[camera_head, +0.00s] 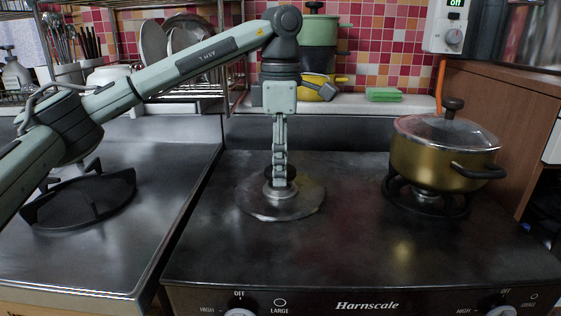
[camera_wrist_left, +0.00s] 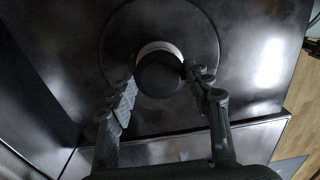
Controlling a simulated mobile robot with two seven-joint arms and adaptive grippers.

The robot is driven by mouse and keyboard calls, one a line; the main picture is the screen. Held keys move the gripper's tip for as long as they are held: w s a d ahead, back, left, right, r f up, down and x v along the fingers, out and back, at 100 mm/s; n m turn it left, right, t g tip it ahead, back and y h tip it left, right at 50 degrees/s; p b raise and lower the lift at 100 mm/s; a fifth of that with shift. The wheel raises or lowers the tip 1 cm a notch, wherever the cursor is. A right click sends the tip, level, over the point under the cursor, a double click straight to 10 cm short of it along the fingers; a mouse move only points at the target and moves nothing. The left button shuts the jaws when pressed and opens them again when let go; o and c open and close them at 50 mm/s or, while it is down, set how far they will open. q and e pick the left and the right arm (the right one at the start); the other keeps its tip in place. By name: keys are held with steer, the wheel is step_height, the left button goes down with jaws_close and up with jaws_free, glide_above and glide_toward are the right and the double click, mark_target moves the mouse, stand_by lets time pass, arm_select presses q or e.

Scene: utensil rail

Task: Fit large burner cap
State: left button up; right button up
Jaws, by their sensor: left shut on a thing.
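The large burner cap is a round black disc (camera_wrist_left: 166,76) between my left fingers in the left wrist view. In the head view a dark part of it (camera_head: 297,174) shows behind the fingers. My left gripper (camera_head: 280,182) points straight down over the large burner and is shut on the cap; the fingers flank the cap in the left wrist view (camera_wrist_left: 160,80). The silver burner base (camera_head: 268,192) sits in a round metal plate (camera_head: 262,209). A pale rim of the base shows past the cap's far edge. Whether the cap is seated or just above the base, I cannot tell. My right gripper is not in view.
A gold pot with a glass lid (camera_head: 436,160) stands on the right burner's grate (camera_head: 410,205). A loose black grate (camera_head: 85,198) lies on the left steel counter. The stove top (camera_head: 345,240) is clear around the large burner. Control knobs line the front.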

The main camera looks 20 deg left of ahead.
arm_select(q)
steer(key=shift+f+b, duration=0.4)
steer(key=shift+f, duration=0.4)
steer(key=o, duration=1.3)
step_height(320, 180, up, 12)
